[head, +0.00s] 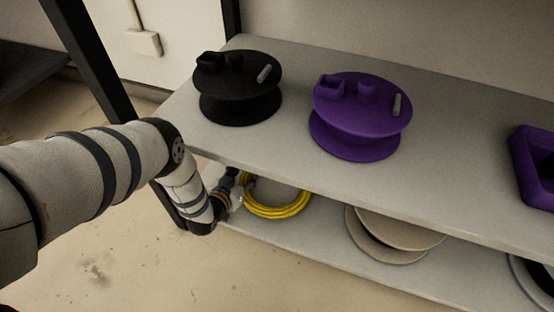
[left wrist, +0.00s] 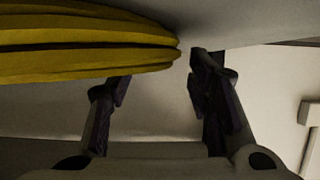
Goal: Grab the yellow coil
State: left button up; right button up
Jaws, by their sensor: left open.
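The yellow coil (head: 277,210) lies on the lower shelf, partly hidden by the upper shelf's edge. In the left wrist view the coil (left wrist: 80,48) fills the upper left. Its rounded edge reaches across the gap between my fingers and hides the tip of the left-hand finger. My left gripper (head: 238,184) is at the coil's left side in the head view, partly under the upper shelf. It also shows in the left wrist view (left wrist: 163,75), with its two fingers apart. I cannot tell if the fingers touch the coil. My right gripper is not in view.
The upper shelf (head: 290,130) overhangs the coil. It holds a black spool (head: 237,105), a purple spool (head: 358,135) and a purple object (head: 535,165) at right. A beige spool (head: 390,238) sits on the lower shelf (head: 325,232). A dark shelf post stands behind my left arm.

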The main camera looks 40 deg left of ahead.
pick_arm(q)
jog(key=shift+x, duration=0.8)
grip_shut()
